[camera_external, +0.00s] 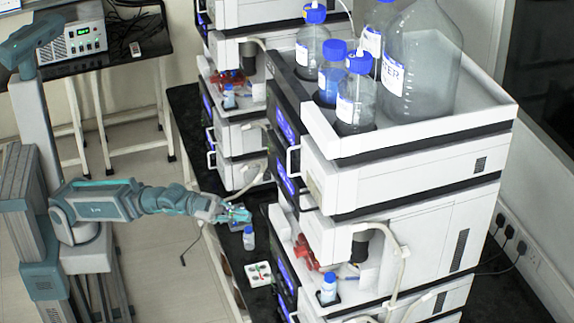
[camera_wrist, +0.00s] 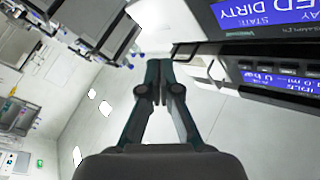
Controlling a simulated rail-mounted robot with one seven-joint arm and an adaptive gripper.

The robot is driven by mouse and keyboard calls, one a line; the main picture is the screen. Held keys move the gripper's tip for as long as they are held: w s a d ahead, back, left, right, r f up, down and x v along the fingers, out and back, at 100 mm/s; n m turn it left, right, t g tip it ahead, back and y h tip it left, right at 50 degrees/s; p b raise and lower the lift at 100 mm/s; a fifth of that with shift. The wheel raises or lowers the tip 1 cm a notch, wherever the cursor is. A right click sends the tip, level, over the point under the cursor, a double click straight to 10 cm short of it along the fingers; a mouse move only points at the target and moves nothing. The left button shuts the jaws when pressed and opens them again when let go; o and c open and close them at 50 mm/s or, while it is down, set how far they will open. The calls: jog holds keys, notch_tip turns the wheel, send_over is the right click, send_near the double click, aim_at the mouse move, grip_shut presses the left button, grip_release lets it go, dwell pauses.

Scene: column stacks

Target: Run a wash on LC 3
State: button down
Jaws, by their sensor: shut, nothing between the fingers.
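My gripper (camera_external: 238,214) is at the end of my arm, left of the front of the near column stack (camera_external: 400,190). In the wrist view my gripper (camera_wrist: 165,72) is shut and empty, its fingertips together. A blue display (camera_wrist: 250,14) at the upper right of the wrist view reads "STATE" and "DIRTY", partly cut off. A second display (camera_wrist: 288,83) below it shows "IDLE" and small numbers. A second column stack (camera_external: 232,125) stands farther back. I cannot read which stack is LC 3.
Capped bottles and a large clear bottle (camera_external: 420,60) stand in the near stack's top tray (camera_external: 455,127). A small blue-capped bottle (camera_external: 249,238) and a white card-like tray (camera_external: 258,274) are on the dark bench below my gripper. A side table (camera_external: 125,50) holds a green-display box (camera_external: 82,37).

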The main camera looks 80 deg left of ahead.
jog(key=b, duration=0.8)
send_near(291, 209)
jog(key=w+d, duration=0.4)
jog(key=d, duration=0.1)
jog(key=shift+r, duration=0.3)
jog(key=shift+w+b, duration=0.75)
jog(key=shift+b, duration=0.4)
dwell(1.4)
jog(key=shift+s, duration=0.1)
jog(key=shift+s+p, duration=0.4)
jog(key=shift+s, duration=0.3)
jog(key=shift+s+d, duration=0.1)
